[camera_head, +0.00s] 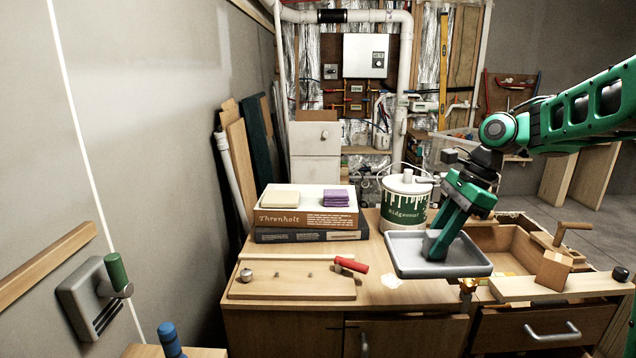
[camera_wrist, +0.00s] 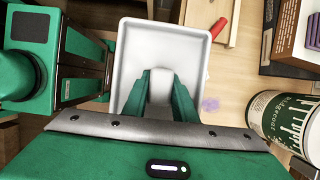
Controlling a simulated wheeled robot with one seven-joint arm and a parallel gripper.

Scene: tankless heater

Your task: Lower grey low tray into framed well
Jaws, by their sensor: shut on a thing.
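The grey low tray (camera_head: 405,257) is a shallow, raised-rim rectangle. My gripper (camera_head: 437,243) points down into it and is shut on a pale raised part at its middle, which also shows between the fingers in the wrist view (camera_wrist: 160,85). The tray (camera_wrist: 133,50) looks roughly level and seems to be above the bench's right part; its exact height is hard to tell. The framed well appears to be the wood-edged opening (camera_head: 550,287) in the bench right of the tray. The tray and my arm hide its left part.
A Ridgecoat paint can (camera_head: 405,211) stands close behind the tray. Stacked books (camera_head: 306,217) and a board (camera_head: 290,285) with a red-handled tool (camera_head: 351,264) lie left. A wooden block (camera_head: 553,270) and a wooden handle (camera_head: 573,227) are at the opening's right.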

